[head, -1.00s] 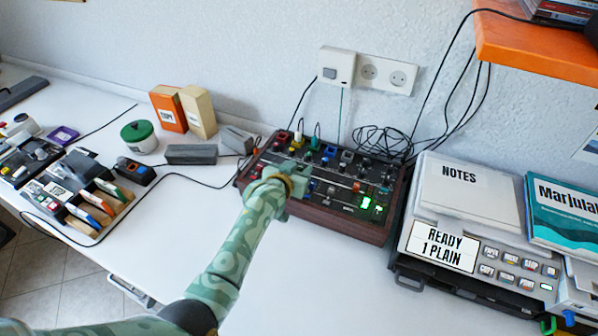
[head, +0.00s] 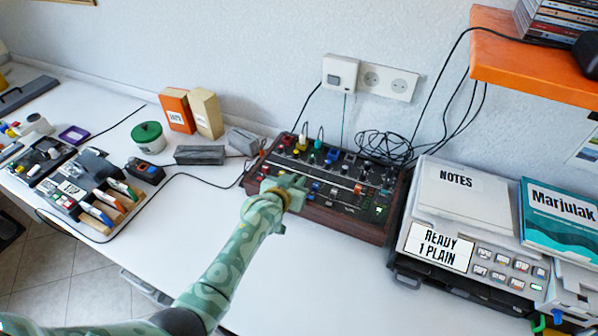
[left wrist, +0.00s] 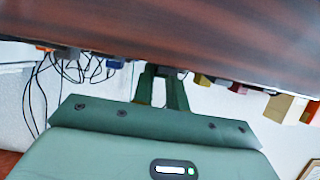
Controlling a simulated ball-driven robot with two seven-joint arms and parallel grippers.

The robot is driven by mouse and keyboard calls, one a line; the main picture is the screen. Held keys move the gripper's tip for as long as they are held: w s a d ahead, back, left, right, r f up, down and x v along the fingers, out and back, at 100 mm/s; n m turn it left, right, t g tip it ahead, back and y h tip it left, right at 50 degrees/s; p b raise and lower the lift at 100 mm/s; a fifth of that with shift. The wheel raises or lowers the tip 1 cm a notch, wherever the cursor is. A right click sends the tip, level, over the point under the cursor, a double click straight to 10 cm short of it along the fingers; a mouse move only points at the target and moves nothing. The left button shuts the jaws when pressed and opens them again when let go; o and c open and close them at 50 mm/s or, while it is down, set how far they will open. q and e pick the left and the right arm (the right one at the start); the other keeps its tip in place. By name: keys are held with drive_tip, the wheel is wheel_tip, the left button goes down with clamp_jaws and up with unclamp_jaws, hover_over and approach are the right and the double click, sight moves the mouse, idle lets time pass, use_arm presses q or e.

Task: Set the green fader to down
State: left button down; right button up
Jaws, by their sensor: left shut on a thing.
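The mixer-like console (head: 392,228), dark panel in a brown wooden case, stands against the wall in the head view. It carries coloured knobs, buttons and faders. My left gripper (head: 298,183) is over the panel's front left part, its fingers shut on a small control. The wrist view shows the fingers (left wrist: 163,72) close together at the panel, around a small dark piece whose colour I cannot make out. The green fader cannot be picked out clearly; the gripper hides that part of the panel. The console's wooden side (left wrist: 160,35) also fills the top of the wrist view. My right gripper is not in view.
A grey machine (head: 425,215) with a "READY 1 PLAIN" display stands close on the right. An orange shelf (head: 540,58) overhangs at the upper right. Black cables (head: 385,145) lie behind the console. Grey blocks (head: 200,155) stand to its left. The table in front is clear.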

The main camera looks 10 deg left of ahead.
use_arm(q)
drive_tip(key=c, duration=1.4)
unclamp_jaws()
drive_tip(key=shift+s+a+r, duration=0.1)
drive_tip(key=shift+s+r, duration=0.05)
drive_tip(key=shift+s, duration=0.15)
drive_tip(key=p+v, duration=0.6)
drive_tip(key=v, duration=0.9)
drive_tip(key=shift+s+p, duration=0.25)
drive_tip(key=shift+p, duration=0.15)
